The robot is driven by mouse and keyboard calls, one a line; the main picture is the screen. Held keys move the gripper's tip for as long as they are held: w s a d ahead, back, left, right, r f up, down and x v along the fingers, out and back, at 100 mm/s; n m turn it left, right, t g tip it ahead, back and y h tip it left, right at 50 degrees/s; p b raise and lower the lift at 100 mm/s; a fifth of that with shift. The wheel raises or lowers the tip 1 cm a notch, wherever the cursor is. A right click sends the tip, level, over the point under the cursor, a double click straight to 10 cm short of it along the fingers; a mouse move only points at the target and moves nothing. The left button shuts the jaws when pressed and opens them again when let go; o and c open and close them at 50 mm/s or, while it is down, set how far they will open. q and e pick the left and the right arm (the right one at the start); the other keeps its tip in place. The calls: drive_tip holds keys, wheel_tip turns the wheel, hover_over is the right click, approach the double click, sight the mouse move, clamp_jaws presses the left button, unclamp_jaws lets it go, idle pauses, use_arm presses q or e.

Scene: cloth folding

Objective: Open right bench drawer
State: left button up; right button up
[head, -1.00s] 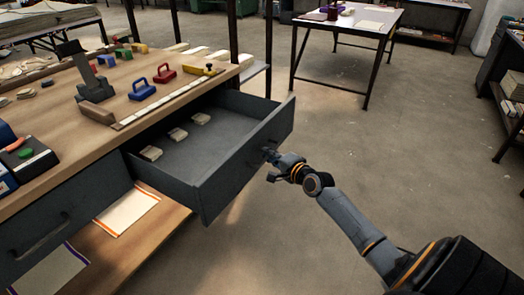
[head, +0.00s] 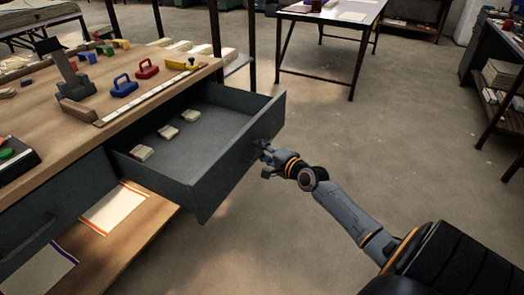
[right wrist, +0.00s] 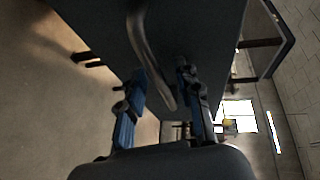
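The right bench drawer (head: 190,171) is pulled well out of the bench in the head view, with its grey tray exposed. My right gripper (head: 266,160) is at the handle on the drawer's front. In the right wrist view, the curved metal handle (right wrist: 153,60) runs between the two fingers of my right gripper (right wrist: 163,82). The fingers stand apart, one on each side; the left one looks close to the bar or touching it, and a gap shows beside the right one. My left gripper is not in view.
Small pale blocks (head: 167,131) lie in the drawer. Tools and coloured clamps (head: 124,86) sit on the bench top (head: 150,68). A closed drawer (head: 60,195) is at left, above a lower shelf (head: 150,218) with papers. Another table (head: 325,55) stands behind.

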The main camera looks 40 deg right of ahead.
drive_tip(key=s+r, duration=0.2)
drive_tip(key=s, duration=0.9)
drive_tip(key=shift+s+r, duration=0.2)
drive_tip(key=shift+s, duration=0.2)
